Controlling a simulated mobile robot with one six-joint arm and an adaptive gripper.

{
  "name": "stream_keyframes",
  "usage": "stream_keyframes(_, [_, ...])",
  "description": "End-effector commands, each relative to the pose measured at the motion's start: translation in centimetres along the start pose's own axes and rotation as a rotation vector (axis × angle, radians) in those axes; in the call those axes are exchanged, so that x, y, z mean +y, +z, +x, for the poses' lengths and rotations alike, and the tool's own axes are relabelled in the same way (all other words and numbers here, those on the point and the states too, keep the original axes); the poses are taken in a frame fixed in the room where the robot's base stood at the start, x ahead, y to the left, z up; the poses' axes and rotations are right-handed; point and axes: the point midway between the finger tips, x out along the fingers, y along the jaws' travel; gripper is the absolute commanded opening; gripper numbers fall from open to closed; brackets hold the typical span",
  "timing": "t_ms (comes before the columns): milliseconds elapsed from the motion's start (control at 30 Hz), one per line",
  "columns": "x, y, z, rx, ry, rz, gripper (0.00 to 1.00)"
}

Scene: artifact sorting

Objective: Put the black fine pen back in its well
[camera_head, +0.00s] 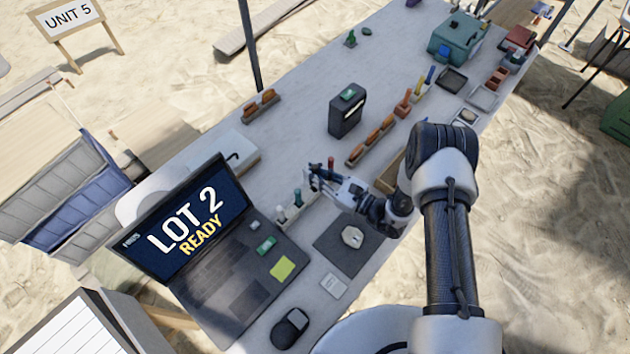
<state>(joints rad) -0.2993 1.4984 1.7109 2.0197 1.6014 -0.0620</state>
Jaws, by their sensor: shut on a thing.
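My gripper (316,179) is above the white table, just behind the grey mat and to the right of the laptop. It is shut on a small dark thing between its fingertips, too small here to make out surely as the black fine pen. A red-topped upright piece (331,163) shows right behind the fingers. The wells themselves are too small to make out, and my gripper hides part of that row.
The laptop (215,255) stands close on the left. A grey mat (335,262) with a pale stone (352,236) lies in front. A black box (346,112) and a wooden rack (371,140) stand behind. The table's middle behind the laptop is mostly clear.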

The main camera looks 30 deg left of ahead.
Motion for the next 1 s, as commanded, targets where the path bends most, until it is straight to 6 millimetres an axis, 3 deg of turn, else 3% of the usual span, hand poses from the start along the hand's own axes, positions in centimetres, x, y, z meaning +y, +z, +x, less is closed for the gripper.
stream_keyframes(233, [0.1, -3.8, 0.0, 0.001, 0.000, 0.002, 0.01])
stream_keyframes(667, [0.0, -4.3, 0.0, 0.001, 0.000, 0.001, 0.01])
stream_keyframes(700, [0.0, -4.2, 0.0, 0.001, 0.000, 0.001, 0.16])
stream_keyframes(1000, [0.0, -4.2, 0.0, 0.001, 0.000, 0.001, 0.34])
